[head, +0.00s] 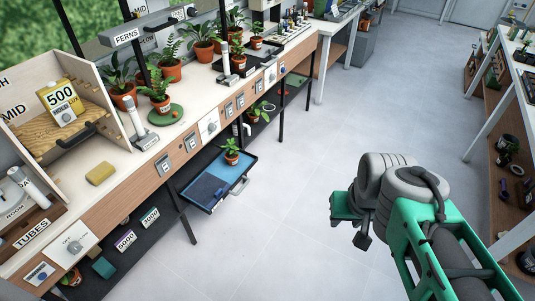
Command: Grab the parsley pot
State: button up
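Several plants in orange pots are in view, and their labels are too small to read, so I cannot tell which is the parsley pot. One small leafy plant in an orange pot (232,157) stands upright on a blue tray (203,190) below the bench's front edge. My gripper (352,222) is at the right, over the floor and apart from all the pots. Its fingers are mostly hidden by the wrist, so its opening is unclear.
The long bench (190,120) runs along the left, with a wooden box (50,125), a yellow sponge (101,173) and more pots (201,49) on it. A lower dark shelf (125,255) holds small boxes. The grey floor (290,190) between bench and right-hand shelving is clear.

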aim_at(232, 156)
jog(key=z, duration=0.05)
jog(key=i, duration=2)
jog(key=u, duration=3.65)
